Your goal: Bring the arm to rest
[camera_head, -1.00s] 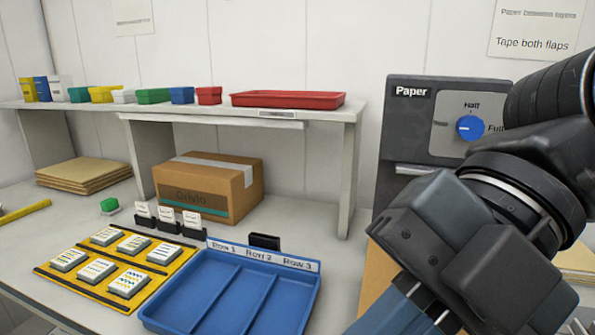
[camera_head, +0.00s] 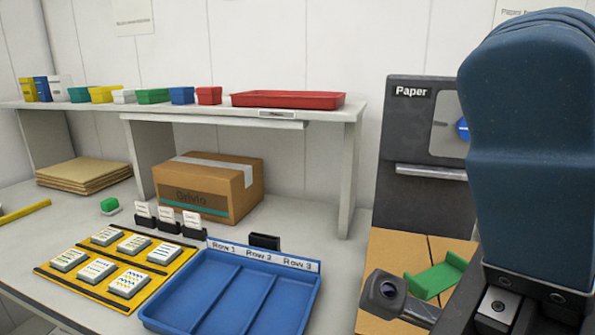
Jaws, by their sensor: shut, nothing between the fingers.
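My arm stands large at the right edge, its dark blue link and black lower parts covering the right side of the picture. My gripper's fingers do not show in this view, so where they are cannot be told. No held thing is visible. The arm hides part of the grey Paper machine (camera_head: 405,150), including most of its blue dial (camera_head: 462,129).
A cardboard surface (camera_head: 395,250) below the machine bears a green holder (camera_head: 436,277) and a dark rounded device (camera_head: 397,297), close beside my arm. A blue three-row tray (camera_head: 232,292), a yellow card mat (camera_head: 78,281) and a carton (camera_head: 208,189) stand left.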

